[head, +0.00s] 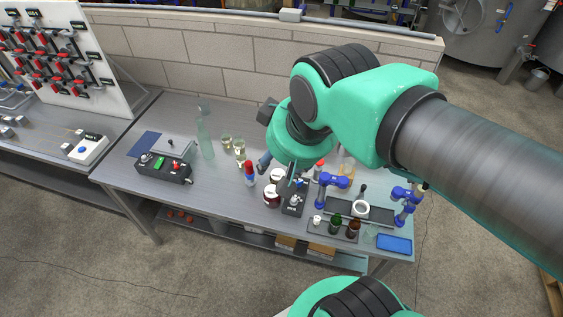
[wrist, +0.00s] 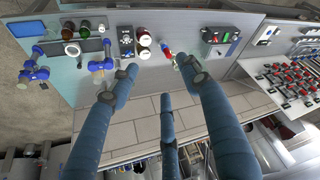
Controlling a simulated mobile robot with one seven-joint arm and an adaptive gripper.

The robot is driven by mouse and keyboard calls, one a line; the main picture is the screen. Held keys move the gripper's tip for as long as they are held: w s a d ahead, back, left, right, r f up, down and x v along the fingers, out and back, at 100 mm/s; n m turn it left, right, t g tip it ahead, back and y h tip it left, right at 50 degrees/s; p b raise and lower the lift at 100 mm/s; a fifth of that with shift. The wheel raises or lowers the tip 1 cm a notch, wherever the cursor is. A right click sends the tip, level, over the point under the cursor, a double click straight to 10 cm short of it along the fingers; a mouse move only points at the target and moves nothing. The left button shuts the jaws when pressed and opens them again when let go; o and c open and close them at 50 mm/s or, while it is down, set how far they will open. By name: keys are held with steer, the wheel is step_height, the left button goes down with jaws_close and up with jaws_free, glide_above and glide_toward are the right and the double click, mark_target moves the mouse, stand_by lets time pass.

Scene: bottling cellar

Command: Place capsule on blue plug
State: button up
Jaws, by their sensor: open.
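I cannot make out for sure which thing is the capsule or the blue plug. A small upright piece with a red top and blue lower part (head: 249,174) stands on the bench left of the white-lidded jars. It also shows in the wrist view, red and blue (wrist: 167,52), just beyond my fingertips. My gripper (head: 278,166) hangs over the middle of the bench, largely hidden behind my arm in the head view. In the wrist view my gripper (wrist: 157,72) has its blue-grey fingers spread wide, with nothing between them.
White-lidded jars (head: 271,193) and a black box (head: 292,204) stand close by. Blue clamps (head: 325,190), dark bottles (head: 353,229) and a blue tray (head: 394,243) fill the right. A clear bottle (head: 205,137), glass (head: 240,155) and control box (head: 163,168) stand left.

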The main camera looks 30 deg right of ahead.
steer(key=shift+s, duration=0.95)
steer(key=shift+f, duration=0.1)
step_height(320, 180, down, 8)
steer(key=b, duration=0.7)
steer(key=shift+r+b, duration=0.2)
steer(key=shift+b, duration=0.15)
